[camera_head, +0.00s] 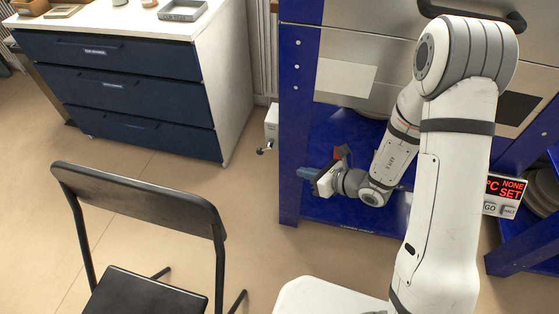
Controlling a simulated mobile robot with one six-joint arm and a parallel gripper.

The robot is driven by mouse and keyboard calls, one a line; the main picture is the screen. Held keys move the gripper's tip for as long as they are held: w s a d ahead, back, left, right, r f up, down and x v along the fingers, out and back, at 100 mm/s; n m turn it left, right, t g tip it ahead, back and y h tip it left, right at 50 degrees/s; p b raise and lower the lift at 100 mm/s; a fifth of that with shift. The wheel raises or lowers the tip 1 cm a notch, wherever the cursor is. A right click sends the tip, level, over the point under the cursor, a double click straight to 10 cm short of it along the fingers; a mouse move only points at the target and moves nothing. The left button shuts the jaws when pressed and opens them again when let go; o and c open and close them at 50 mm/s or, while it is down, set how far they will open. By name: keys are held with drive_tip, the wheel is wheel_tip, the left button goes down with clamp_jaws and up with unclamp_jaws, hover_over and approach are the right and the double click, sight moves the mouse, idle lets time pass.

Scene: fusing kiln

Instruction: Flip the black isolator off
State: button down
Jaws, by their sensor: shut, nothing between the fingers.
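The isolator is a small pale box (271,122) on the left side of the blue kiln frame. A dark lever with a round knob (262,151) sticks out at its lower end, angled down to the left. The box face is seen edge-on, so any markings are hidden. My gripper (303,173) is shut and empty. It points left in front of the blue frame's left post, to the right of and a little below the lever in the picture, apart from it.
A blue kiln frame (290,120) stands behind my arm. A control panel with a red display (505,188) is at the right. A black chair (140,200) stands front left, and a dark blue drawer cabinet (120,90) back left. Open floor (225,185) lies between them.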

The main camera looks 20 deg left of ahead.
drive_tip(key=a+r+b+x, duration=0.1)
drive_tip(key=r+b+x, duration=0.1)
drive_tip(key=x, duration=1)
drive_tip(key=shift+w+a+b, duration=0.3)
drive_tip(key=shift+w+a, duration=0.05)
drive_tip(key=shift+w, duration=0.1)
